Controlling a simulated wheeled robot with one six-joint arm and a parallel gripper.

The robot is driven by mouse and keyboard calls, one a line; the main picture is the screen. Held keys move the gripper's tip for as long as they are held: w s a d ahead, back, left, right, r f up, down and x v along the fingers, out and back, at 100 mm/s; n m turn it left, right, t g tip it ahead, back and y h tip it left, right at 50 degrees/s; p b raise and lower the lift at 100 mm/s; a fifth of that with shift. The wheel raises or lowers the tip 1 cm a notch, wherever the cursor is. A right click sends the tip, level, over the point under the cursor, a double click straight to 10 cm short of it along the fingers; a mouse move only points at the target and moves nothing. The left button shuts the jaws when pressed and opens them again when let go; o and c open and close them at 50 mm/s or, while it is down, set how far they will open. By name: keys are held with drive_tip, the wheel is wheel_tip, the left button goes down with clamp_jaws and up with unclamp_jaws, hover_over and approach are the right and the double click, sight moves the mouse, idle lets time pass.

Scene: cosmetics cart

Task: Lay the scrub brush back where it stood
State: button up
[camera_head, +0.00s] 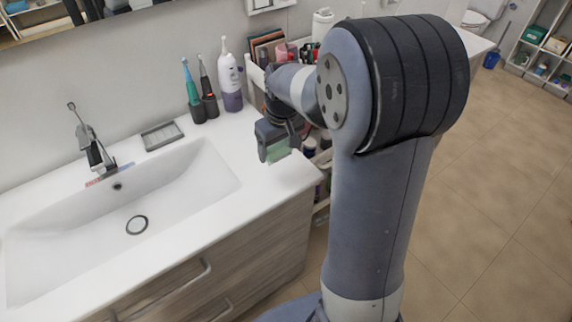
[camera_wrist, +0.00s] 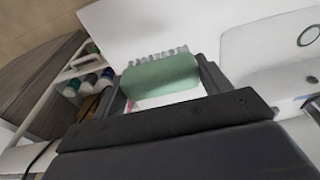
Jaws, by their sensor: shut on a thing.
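The scrub brush (camera_wrist: 160,76) has a green body and a row of pale bristles. In the wrist view it sits between the two fingers of my gripper (camera_wrist: 165,90), bristles toward the top of the picture. In the head view my gripper (camera_head: 280,144) is over the right end of the white countertop (camera_head: 215,125), with the green brush (camera_head: 277,151) showing at its fingers. I cannot tell from these views whether the brush touches the counter. My arm hides part of the cart behind it.
A sink (camera_head: 110,210) with a faucet (camera_head: 92,140) fills the left of the counter. A grey soap dish (camera_head: 162,135), electric toothbrushes (camera_head: 192,92) and a white-purple bottle (camera_head: 230,83) stand along the wall. A cart with bottles (camera_wrist: 89,79) stands beside the counter's right end.

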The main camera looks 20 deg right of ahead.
sight(280, 147)
wheel_tip(280, 147, down, 7)
drive_tip(key=shift+r, duration=0.15)
idle(0.4)
drive_tip(key=shift+f, duration=0.25)
drive_tip(key=o, duration=0.9)
drive_tip(key=shift+r, duration=0.1)
drive_tip(key=shift+r, duration=0.55)
drive_tip(key=r, duration=0.3)
drive_tip(key=s+r, duration=0.1)
drive_tip(key=r, duration=0.7)
drive_tip(key=shift+s+d, duration=0.25)
drive_tip(key=shift+s, duration=0.1)
